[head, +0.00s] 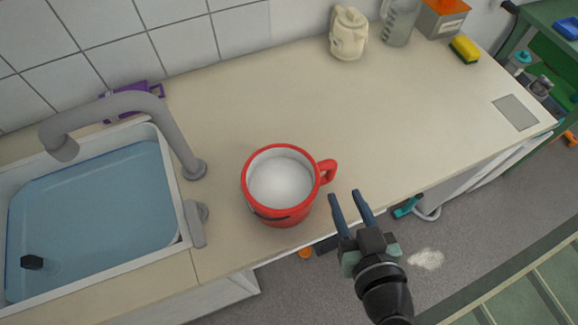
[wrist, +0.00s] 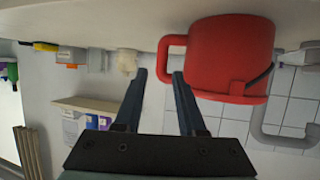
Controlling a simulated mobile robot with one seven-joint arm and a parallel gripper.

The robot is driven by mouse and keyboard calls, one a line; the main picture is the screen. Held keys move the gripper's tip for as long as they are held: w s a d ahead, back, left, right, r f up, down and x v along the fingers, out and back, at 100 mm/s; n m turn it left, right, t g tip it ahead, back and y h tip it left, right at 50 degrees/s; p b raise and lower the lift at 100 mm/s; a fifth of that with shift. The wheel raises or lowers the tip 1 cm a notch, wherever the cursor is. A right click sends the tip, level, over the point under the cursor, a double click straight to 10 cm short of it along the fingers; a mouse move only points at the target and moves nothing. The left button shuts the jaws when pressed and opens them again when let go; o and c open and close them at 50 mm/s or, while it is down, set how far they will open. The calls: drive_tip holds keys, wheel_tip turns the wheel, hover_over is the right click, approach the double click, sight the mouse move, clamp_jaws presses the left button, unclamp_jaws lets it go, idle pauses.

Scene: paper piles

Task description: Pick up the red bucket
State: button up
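The red bucket (head: 280,214) looks like a large red mug with a white inside and a side handle. It stands upright on the counter (head: 300,100), right of the sink, its handle (head: 328,172) pointing right. In the wrist view, which is upside down, the bucket (wrist: 225,60) is at upper right. My gripper (head: 345,194) is open and empty, just right of the bucket near its handle. In the wrist view my gripper (wrist: 159,74) has its fingertips close to the handle; I cannot tell whether they touch it.
A sink (head: 90,215) with blue water and a grey faucet (head: 125,105) are at left. A cream jug (head: 348,35), a glass pitcher (head: 400,22) and a yellow sponge (head: 464,49) stand at the back right. The counter's middle is clear.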

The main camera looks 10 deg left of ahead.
sight(334, 174)
drive_tip(key=x, duration=0.6)
drive_tip(key=shift+w+a, duration=0.15)
drive_tip(key=shift+a, duration=0.05)
drive_tip(key=shift+p+x, duration=0.7)
drive_tip(key=shift+x, duration=2.05)
drive_tip(key=shift+a+r, duration=0.15)
drive_tip(key=shift+a, duration=0.05)
clamp_jaws()
drive_tip(key=shift+r, duration=0.1)
